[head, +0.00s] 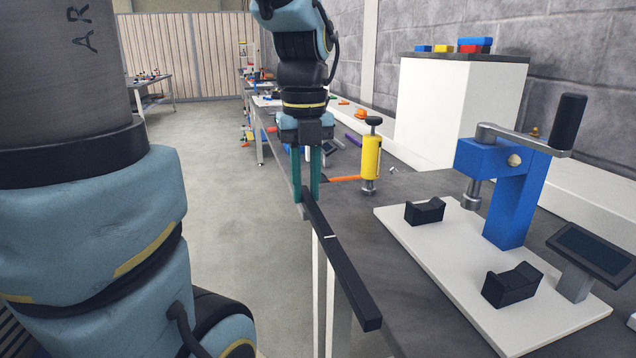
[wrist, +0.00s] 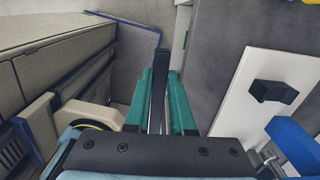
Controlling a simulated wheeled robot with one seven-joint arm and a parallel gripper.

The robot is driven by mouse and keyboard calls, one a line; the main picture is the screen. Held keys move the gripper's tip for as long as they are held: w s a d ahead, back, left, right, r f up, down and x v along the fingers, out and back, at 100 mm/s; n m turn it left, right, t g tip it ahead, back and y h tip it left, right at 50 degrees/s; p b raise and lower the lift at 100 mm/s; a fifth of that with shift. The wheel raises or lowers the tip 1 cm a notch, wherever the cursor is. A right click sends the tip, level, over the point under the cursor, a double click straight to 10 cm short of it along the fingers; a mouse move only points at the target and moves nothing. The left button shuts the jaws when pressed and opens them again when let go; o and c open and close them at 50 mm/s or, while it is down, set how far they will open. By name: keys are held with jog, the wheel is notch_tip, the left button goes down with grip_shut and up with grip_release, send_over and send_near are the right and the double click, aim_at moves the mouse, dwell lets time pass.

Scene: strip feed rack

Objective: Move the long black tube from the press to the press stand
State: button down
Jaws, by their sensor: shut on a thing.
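The long black tube (head: 340,258) is a straight, dark bar with a small white mark near its middle. My gripper (head: 306,192) is shut on the tube near its far end, with teal fingers pointing down. The tube slants toward the camera, in the air by the bench's left edge. In the wrist view the tube (wrist: 158,85) stands between the teal fingers. The blue press (head: 512,195), with a crank handle on top, stands on a white base plate (head: 455,262). Two black notched cradles (head: 425,211) on the plate are empty. I cannot tell which part is the press stand.
A yellow cylinder tool (head: 371,158) stands on the grey bench (head: 400,185) just right of my gripper. A small dark screen (head: 592,250) on a post stands right of the press. A white cabinet (head: 455,105) is behind. The floor to the left is clear.

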jog(key=s+a, duration=0.2)
jog(key=a, duration=0.7)
jog(key=shift+p, duration=0.3)
dwell(0.6)
